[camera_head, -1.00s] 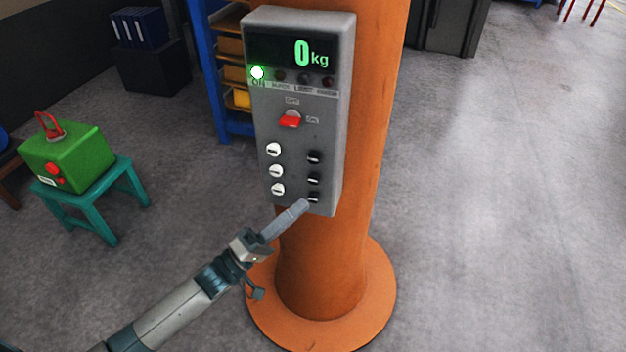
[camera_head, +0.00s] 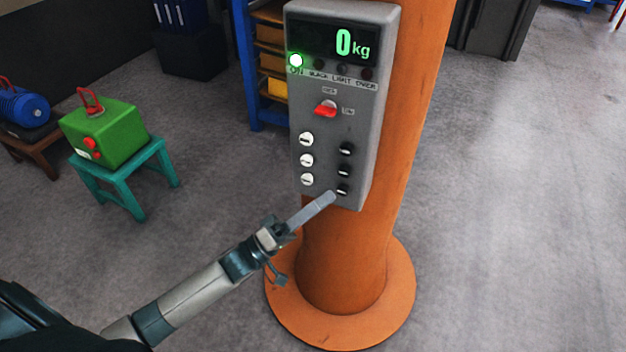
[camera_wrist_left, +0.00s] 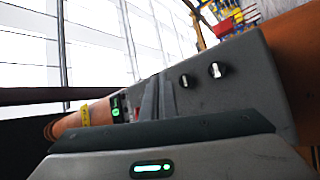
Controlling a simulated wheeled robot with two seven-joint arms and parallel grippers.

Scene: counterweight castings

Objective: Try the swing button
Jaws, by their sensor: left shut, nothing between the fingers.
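The grey control box (camera_head: 368,130) is mounted on the orange column. It has white buttons (camera_head: 306,160) in a left row and black buttons (camera_head: 346,149) in a right row. The button labels are too small to read, so I cannot tell which is swing. My left gripper (camera_head: 331,196) is shut and empty. Its fingertips are at the lowest black button (camera_head: 343,189); I cannot tell whether they touch it. My right gripper is not in view.
The box display (camera_head: 350,43) reads 0 kg and the ON lamp (camera_head: 296,60) is lit green. A red selector (camera_head: 325,109) sits mid-panel. A green casting (camera_head: 105,133) stands on a teal stool (camera_head: 160,158) at left. The floor right of the orange column (camera_head: 340,260) is clear.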

